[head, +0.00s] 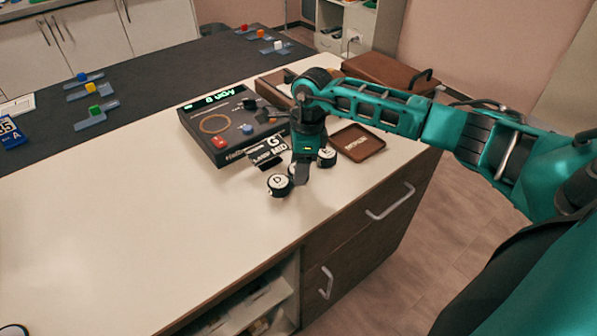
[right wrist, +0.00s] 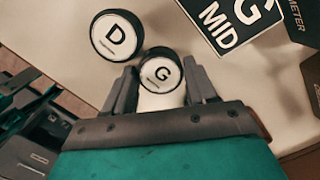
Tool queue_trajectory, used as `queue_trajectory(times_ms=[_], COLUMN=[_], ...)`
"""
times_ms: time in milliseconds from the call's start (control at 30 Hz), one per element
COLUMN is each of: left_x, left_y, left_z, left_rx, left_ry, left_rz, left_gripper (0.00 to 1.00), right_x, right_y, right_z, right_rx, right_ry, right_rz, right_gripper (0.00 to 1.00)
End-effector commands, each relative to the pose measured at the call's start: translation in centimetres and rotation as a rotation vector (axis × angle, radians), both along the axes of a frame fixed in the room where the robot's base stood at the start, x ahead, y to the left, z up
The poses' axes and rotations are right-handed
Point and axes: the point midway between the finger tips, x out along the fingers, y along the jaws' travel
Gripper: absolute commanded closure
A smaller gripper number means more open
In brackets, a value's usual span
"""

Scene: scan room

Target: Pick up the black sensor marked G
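The black sensor marked G (right wrist: 162,70), a round puck with a white top, shows in the right wrist view between the fingertips of my right gripper (right wrist: 162,82). The fingers are apart, one on each side of it; I cannot tell whether they touch it. In the head view my right gripper (head: 302,177) points down at the table and mostly hides this sensor. A like sensor marked D (right wrist: 117,37) stands close by on the left, also seen in the head view (head: 279,185). My left gripper is not in view.
Another round sensor (head: 326,157) stands right of the gripper. A black card reading G MID (head: 268,152) and a meter box with a lit display (head: 215,125) are behind. A brown tray (head: 358,142) lies to the right. The white tabletop (head: 130,220) is clear at left.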

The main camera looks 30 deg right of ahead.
Motion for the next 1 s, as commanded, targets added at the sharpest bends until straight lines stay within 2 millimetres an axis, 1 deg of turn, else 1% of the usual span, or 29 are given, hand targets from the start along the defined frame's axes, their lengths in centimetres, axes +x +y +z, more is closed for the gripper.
queue_trajectory(times_ms=[33,367,633,767,867,967,1000], left_x=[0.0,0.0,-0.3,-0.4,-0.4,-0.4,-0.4], left_y=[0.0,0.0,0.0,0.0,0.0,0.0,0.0], left_z=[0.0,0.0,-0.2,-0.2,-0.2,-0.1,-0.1], left_rx=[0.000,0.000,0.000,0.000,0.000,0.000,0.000], left_ry=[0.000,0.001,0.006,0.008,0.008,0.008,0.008], left_rz=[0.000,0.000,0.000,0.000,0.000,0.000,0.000], left_gripper=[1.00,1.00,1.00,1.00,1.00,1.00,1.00], right_x=[0.0,0.0,0.0,0.1,0.1,0.1,0.2], right_y=[0.0,0.0,0.0,0.0,0.0,0.0,0.0], right_z=[0.0,0.0,0.2,0.9,2.1,3.9,4.8], right_rx=[0.000,0.000,0.000,0.001,0.000,0.000,0.001], right_ry=[0.000,0.000,-0.001,-0.003,-0.004,-0.006,-0.006], right_rz=[0.000,0.000,0.000,0.000,0.000,0.001,0.000], right_gripper=[0.49,0.80,0.81,0.81,0.81,0.81,0.81])
